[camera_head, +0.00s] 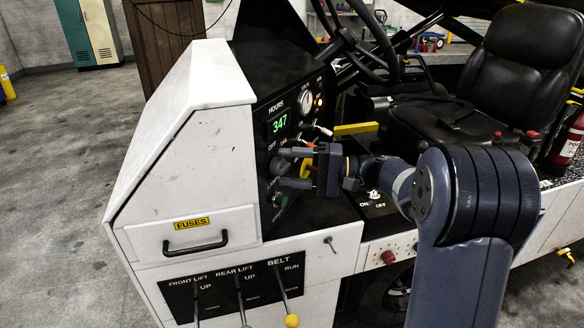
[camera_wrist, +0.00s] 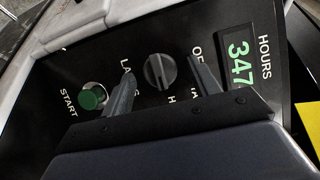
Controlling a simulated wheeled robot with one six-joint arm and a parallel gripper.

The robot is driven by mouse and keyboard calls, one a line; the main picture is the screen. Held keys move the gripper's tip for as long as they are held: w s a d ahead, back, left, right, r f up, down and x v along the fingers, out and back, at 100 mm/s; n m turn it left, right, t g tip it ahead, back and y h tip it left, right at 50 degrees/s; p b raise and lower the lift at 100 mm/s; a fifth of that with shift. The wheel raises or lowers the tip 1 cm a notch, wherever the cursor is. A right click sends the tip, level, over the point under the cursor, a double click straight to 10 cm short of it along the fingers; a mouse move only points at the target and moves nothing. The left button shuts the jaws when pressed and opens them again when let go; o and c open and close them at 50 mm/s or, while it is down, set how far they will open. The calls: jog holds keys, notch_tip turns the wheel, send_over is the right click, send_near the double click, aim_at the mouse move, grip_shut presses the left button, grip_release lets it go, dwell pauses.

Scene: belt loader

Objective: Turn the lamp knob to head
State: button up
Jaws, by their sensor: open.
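The lamp knob (camera_wrist: 159,71) is a dark round knob with a raised ridge on the black panel. In the wrist view it sits between my two fingers, with a gap on each side. The ridge runs nearly up and down in that picture; I cannot tell which end is the pointer. The labels around it are partly hidden by my fingers; "OF" and "H" show. My gripper (camera_head: 285,168) is open, its fingertips at the panel around the knob. In the head view the knob (camera_head: 277,166) is partly covered by the fingers.
A green start button (camera_wrist: 91,97) is close beside one finger. The green hours display (camera_head: 279,124) reads 347, with a gauge (camera_head: 306,102) above it. Lift and belt levers (camera_head: 291,320) stand below. The steering wheel (camera_head: 355,40) and seat (camera_head: 480,80) are to the right.

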jog(key=shift+d, duration=0.1)
jog(key=s+d, duration=0.1)
jog(key=d, duration=0.9)
jog(key=shift+s+d+b, duration=0.15)
jog(key=shift+d+b, duration=0.15)
jog(key=shift+b, duration=0.15)
jog(key=a, duration=0.3)
jog(key=w+a, duration=0.1)
jog(key=a, duration=0.3)
jog(key=a+p, duration=0.1)
jog(key=a, duration=0.3)
jog(key=shift+w, duration=0.15)
jog(key=shift+d, duration=0.1)
